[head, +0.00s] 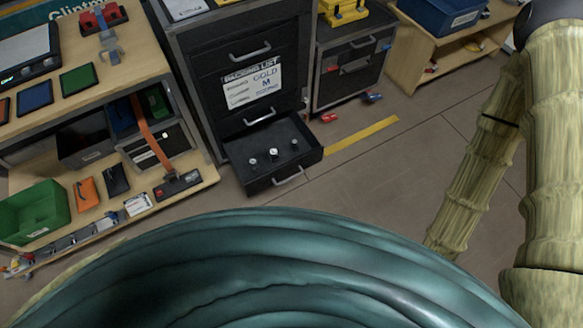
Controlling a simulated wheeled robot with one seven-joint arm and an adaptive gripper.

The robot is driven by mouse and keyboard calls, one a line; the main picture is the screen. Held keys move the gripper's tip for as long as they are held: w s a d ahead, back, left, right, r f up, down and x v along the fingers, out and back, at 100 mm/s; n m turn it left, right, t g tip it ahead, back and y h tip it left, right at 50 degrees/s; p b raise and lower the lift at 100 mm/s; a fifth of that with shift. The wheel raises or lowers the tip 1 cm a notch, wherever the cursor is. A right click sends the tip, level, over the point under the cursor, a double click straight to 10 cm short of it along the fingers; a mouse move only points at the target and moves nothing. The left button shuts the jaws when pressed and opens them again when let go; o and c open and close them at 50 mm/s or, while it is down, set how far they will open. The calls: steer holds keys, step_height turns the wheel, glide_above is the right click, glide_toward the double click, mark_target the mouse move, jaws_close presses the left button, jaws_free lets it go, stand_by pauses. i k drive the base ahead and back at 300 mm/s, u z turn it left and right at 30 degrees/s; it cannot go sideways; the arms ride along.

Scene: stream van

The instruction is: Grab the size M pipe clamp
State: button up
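No thing in the head view can be picked out for sure as the size M pipe clamp. An open black drawer (235,178) at the bottom of the dark cabinet holds three small silvery pieces: a left one (253,161), a middle one (274,154) and a right one (294,143). They are too small to tell their type or size marks. A packing list (253,86) on the cabinet front reads GOLD and M among other lines. My gripper is not in view; straw-coloured arm links, which look like mine, show at the right.
A wooden bench (130,70) at left carries blue and green trays, with a green bin (35,212) on its lower shelf. Red (328,118) and blue (373,97) small items lie on the floor near a yellow strip (362,136). The floor right of the drawer is mostly clear.

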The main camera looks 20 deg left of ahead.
mark_target(253, 165)
steer(key=u, duration=0.75)
